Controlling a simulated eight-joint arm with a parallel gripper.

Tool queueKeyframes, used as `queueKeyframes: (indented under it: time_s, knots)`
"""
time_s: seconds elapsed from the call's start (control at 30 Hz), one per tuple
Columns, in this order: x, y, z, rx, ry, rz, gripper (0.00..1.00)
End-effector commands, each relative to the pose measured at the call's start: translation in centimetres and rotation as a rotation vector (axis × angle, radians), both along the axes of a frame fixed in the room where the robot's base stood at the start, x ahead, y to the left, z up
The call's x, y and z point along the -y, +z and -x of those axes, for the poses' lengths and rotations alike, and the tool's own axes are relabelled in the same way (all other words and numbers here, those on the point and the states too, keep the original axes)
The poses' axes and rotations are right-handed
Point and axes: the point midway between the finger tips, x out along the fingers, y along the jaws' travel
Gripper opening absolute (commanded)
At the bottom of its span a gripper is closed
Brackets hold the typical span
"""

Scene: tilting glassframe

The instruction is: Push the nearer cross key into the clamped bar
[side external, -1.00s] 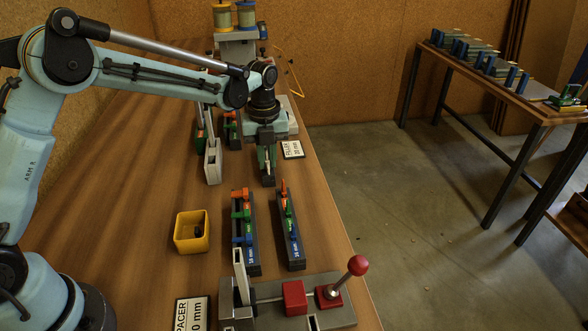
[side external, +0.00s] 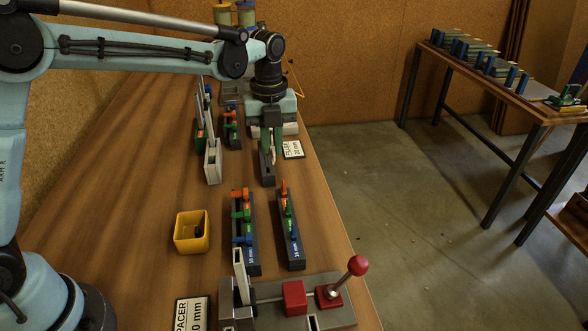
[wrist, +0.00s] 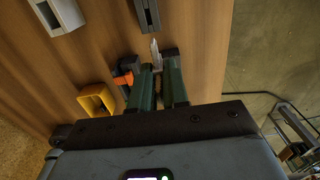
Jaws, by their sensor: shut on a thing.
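My gripper (side external: 271,151) is over a narrow dark grey holder (side external: 267,172) in the side view. It is shut on a slim pale piece (wrist: 155,52), which sticks out past the green fingertips (wrist: 157,69) in the wrist view. A light upright bar (side external: 240,268) stands in the near clamp fixture (side external: 335,313), which has a red block and a red-knobbed lever. Orange, green and blue cross keys sit in two dark racks (side external: 248,262) (side external: 292,262). An orange key (wrist: 123,77) shows left of my fingers in the wrist view. My gripper is apart from the keys and clamped bar.
A yellow bin (side external: 191,232) stands left of the racks. A light grey slotted block (side external: 213,162) stands left of the dark holder. Label cards (side external: 292,149) (side external: 193,314) lie on the table. Bare table lies left of the bin.

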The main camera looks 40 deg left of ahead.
Motion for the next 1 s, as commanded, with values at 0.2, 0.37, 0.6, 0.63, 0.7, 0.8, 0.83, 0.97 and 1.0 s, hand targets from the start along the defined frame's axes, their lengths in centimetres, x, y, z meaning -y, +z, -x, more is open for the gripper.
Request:
queueKeyframes:
  time_s: [0.2,0.37,0.6,0.63,0.7,0.8,0.83,0.97,1.0]
  knots:
    - [3.8,2.6,2.4,0.000,-0.004,0.000,0.00]
    - [5.3,3.8,3.4,0.000,-0.002,0.000,0.00]
    - [8.0,5.9,6.1,0.000,-0.006,0.000,0.00]
    - [8.5,6.4,6.8,-0.001,-0.006,-0.001,0.00]
    - [9.9,7.6,8.6,-0.001,-0.008,-0.001,0.00]
    - [11.7,9.4,11.9,-0.001,-0.010,-0.001,0.00]
    - [12.2,9.9,12.9,-0.002,-0.009,-0.001,0.00]
    - [13.7,11.8,17.3,-0.001,-0.009,-0.001,0.00]
    - [14.0,12.3,18.5,-0.002,-0.008,-0.002,0.00]
